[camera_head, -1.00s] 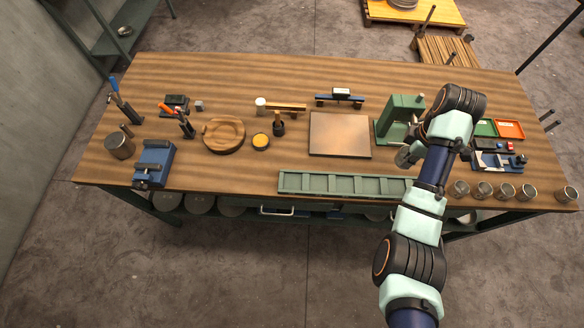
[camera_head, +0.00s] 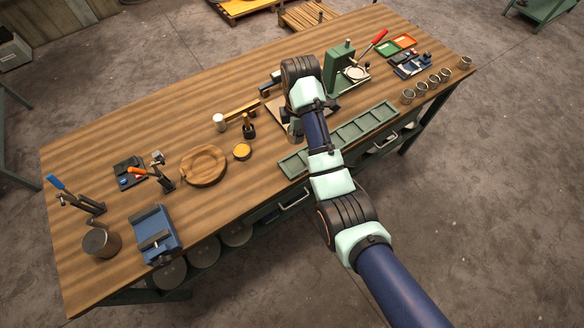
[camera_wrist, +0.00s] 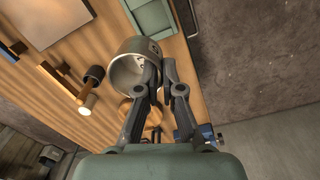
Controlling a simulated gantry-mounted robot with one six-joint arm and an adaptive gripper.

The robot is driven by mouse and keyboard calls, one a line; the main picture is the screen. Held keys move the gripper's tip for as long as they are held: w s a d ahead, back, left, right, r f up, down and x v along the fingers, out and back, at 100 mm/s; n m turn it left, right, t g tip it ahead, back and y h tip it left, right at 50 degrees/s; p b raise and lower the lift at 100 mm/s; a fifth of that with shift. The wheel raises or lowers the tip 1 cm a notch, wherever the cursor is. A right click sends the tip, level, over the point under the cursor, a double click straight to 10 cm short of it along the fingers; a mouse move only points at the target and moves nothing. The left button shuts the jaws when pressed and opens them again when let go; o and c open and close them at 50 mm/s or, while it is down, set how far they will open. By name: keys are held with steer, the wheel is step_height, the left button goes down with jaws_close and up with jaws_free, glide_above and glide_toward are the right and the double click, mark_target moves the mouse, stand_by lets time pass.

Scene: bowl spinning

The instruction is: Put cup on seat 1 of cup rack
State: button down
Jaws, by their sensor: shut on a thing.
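My gripper (camera_wrist: 170,76) is shut on a grey metal cup in the wrist view. The cup (camera_wrist: 126,62) is tilted in that picture, its open mouth toward the camera and its rim at the fingertips. In the head view the cup (camera_head: 294,131) shows only partly beside my wrist, near the square plate and the rack's back edge. The long green rack (camera_head: 292,165) has a row of compartments along the table's front edge; my arm crosses over it. The rack (camera_wrist: 150,14) also shows at the top of the wrist view. I cannot tell which compartment is seat 1.
Several metal cups (camera_head: 422,89) stand in a row right of the rack. A green press (camera_head: 340,68) stands behind. The square plate (camera_head: 279,111) is partly hidden by my arm.

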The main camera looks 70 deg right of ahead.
step_height(320, 180, down, 17)
steer(key=b, duration=0.3)
steer(key=shift+a+f, duration=0.1)
steer(key=shift+f, duration=0.1)
steer(key=shift+b, duration=0.3)
steer(key=shift+f, duration=0.15)
steer(key=c, duration=1.3)
jaws_free()
step_height(320, 180, up, 12)
steer(key=shift+a+r+p, duration=0.1)
steer(key=shift+r+p, duration=0.1)
steer(key=shift+p, duration=0.85)
